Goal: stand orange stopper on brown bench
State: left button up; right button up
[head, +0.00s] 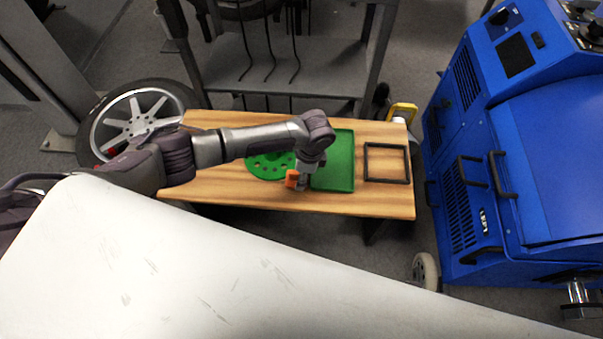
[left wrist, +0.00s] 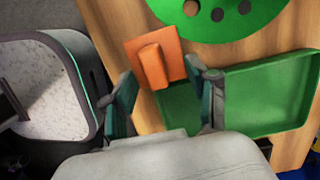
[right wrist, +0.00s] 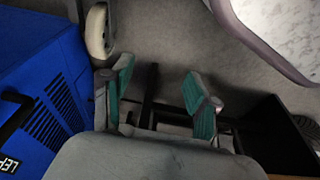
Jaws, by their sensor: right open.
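The orange stopper (head: 292,179) is at the front part of the brown bench (head: 235,200), left of the green tray (head: 343,172). In the left wrist view the stopper (left wrist: 137,50) shows a flat square plate and a raised block. My left gripper (left wrist: 160,72) is open, with its fingertips on either side of the raised block and gaps visible. I cannot tell whether the plate rests fully on the bench. In the head view my left gripper (head: 301,183) partly hides the stopper. My right gripper (right wrist: 158,72) is open and empty above the floor.
A green disc with holes (head: 264,166) lies left of the tray. A black square frame (head: 386,163) lies at the bench's right end. The blue dynamometer (head: 450,190) stands to the right, a wheel (head: 130,122) to the left. Bare wood shows along the front edge.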

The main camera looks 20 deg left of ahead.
pick_arm(q)
jog(key=o, duration=0.4)
jog(key=shift+c, duration=0.2)
jog(key=shift+r, duration=0.2)
notch_tip(320, 180, up, 12)
jog(key=d+p, duration=0.1)
jog(key=p, duration=0.2)
jog(key=shift+w+d+f, duration=0.2)
jog(key=shift+d+f, duration=0.05)
jog(key=shift+d, duration=0.1)
pick_arm(e)
jog(key=s+f, duration=0.6)
jog(key=f, duration=0.2)
jog(key=shift+d+f+g, duration=0.25)
jog(key=shift+d+g, duration=0.15)
jog(key=shift+d, duration=0.05)
jog(key=shift+s, duration=0.1)
